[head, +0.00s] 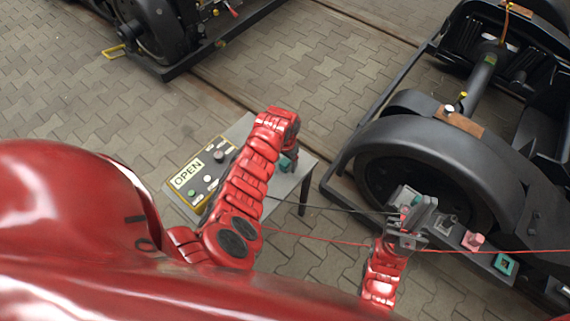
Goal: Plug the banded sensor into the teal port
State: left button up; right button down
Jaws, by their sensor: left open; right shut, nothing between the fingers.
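The teal port (504,264) is a square teal frame on the dark rail at the lower right. My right gripper (412,214) is shut and empty, up and left of the teal port and in front of the dark wheel. Small pink and teal parts show at it; I cannot tell what they belong to. My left gripper (289,160) is open over the grey table, largely hidden behind its red arm. A small teal part shows there. I cannot make out the banded sensor for certain.
A pink port (472,240) sits left of the teal one. A black cable (335,209) and a red cable (318,238) run across to the bogie (440,150). A panel marked OPEN (188,174) lies on the grey table (238,130). Paving is clear beyond.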

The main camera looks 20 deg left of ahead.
pick_arm(q)
jog(key=shift+f, duration=0.15)
jog(key=shift+c, duration=0.3)
grip_shut()
jog(key=shift+r, duration=0.2)
